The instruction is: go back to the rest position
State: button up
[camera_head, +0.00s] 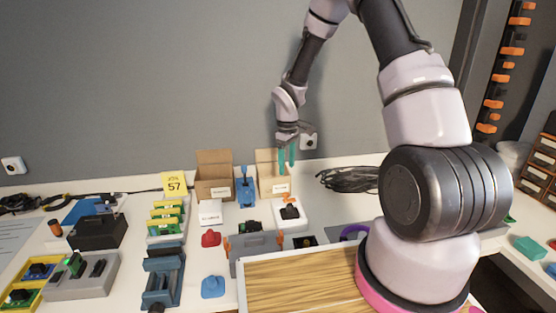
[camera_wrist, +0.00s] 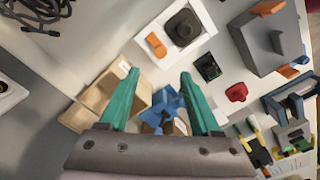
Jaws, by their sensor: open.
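My gripper (camera_head: 287,158) hangs from my raised arm above the back of the white table, near the grey wall. Its two teal fingers show in the wrist view (camera_wrist: 160,85), spread apart with nothing between their tips. In the head view the fingers point down in front of the right open carton (camera_head: 266,185). In the wrist view a carton (camera_wrist: 92,98) and a blue object (camera_wrist: 168,103) lie beyond and between the fingers. No touch between the fingers and any object can be made out.
Another open carton (camera_head: 214,170) stands left of the right one. A white tray (camera_head: 293,215) holds a black and an orange part. Black cables (camera_head: 348,179) lie at the back right. A grey toolbox (camera_head: 253,246), red and blue pieces and a wooden board (camera_head: 290,285) are nearer.

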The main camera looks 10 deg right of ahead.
jog(key=s+d+r+m+t, duration=0.1)
jog(key=s+d+r+m, duration=0.15)
jog(key=r, duration=0.55)
jog(key=s+d+r+m+t, duration=0.1)
jog(key=s+r+m, duration=0.15)
jog(key=r, duration=0.55)
jog(key=s+d+r+m+t, duration=0.1)
jog(key=s+r, duration=0.2)
jog(key=r, duration=0.5)
jog(key=s+r+m+t+y, duration=0.1)
jog(key=s+r+m+t, duration=0.1)
jog(key=s+r, duration=0.4)
jog(key=s+d+r+m+t+y, duration=0.1)
jog(key=s+r+m, duration=0.4)
jog(key=s, duration=0.8)
jog(key=shift+r+t, duration=0.6)
